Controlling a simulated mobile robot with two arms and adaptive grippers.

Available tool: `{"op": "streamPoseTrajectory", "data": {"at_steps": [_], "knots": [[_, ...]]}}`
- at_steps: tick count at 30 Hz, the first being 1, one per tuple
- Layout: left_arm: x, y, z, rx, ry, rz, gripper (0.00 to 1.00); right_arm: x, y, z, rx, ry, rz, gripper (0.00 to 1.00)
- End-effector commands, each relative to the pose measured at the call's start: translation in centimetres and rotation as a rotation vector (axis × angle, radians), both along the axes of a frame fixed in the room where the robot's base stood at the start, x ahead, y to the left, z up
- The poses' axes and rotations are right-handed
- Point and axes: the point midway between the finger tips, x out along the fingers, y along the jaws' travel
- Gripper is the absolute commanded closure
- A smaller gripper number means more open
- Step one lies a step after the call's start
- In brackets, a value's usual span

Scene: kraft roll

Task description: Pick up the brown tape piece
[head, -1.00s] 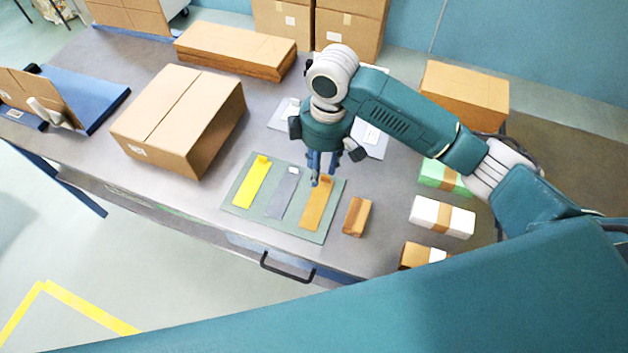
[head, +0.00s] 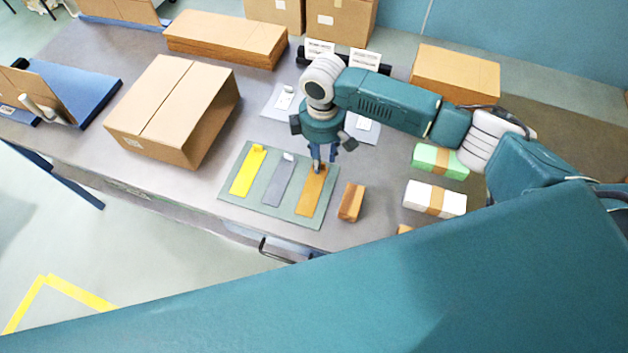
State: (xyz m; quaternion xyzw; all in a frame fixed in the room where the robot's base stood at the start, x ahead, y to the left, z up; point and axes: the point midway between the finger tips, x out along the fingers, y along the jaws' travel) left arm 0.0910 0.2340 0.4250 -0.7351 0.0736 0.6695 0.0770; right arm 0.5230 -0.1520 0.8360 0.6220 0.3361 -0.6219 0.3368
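The brown tape piece (head: 311,195) lies on a grey-green mat (head: 268,206), to the right of a grey tape piece (head: 278,184) and a yellow one (head: 247,173). My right gripper (head: 319,171) points down at the far end of the brown piece, its fingertips at or just over the tab there. The fingertips hide part of that end. They are too small to tell whether they are open or shut on it. My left gripper is out of view.
A small brown block (head: 351,202) stands just right of the mat. Green (head: 440,161) and white (head: 435,198) banded boxes lie farther right. A large carton (head: 170,108) stands left of the mat. My teal arm link covers the lower right.

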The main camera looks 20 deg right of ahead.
Motion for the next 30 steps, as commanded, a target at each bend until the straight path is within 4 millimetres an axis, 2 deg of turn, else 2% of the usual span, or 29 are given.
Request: {"op": "streamPoseTrajectory", "data": {"at_steps": [3, 10, 15, 30], "knots": [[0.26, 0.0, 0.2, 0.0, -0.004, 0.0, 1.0, -0.08, 0.03, -0.9, 0.0, 0.001, 0.001, 0.66], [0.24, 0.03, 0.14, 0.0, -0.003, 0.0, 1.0, -0.05, 0.03, -1.02, 0.0, 0.0, 0.001, 0.68], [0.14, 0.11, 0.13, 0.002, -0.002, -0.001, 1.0, -0.04, 0.03, -0.99, 0.0, 0.0, 0.001, 0.99], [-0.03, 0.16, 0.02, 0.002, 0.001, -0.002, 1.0, 0.03, -0.02, -0.42, -0.001, -0.001, 0.0, 1.0]]}}
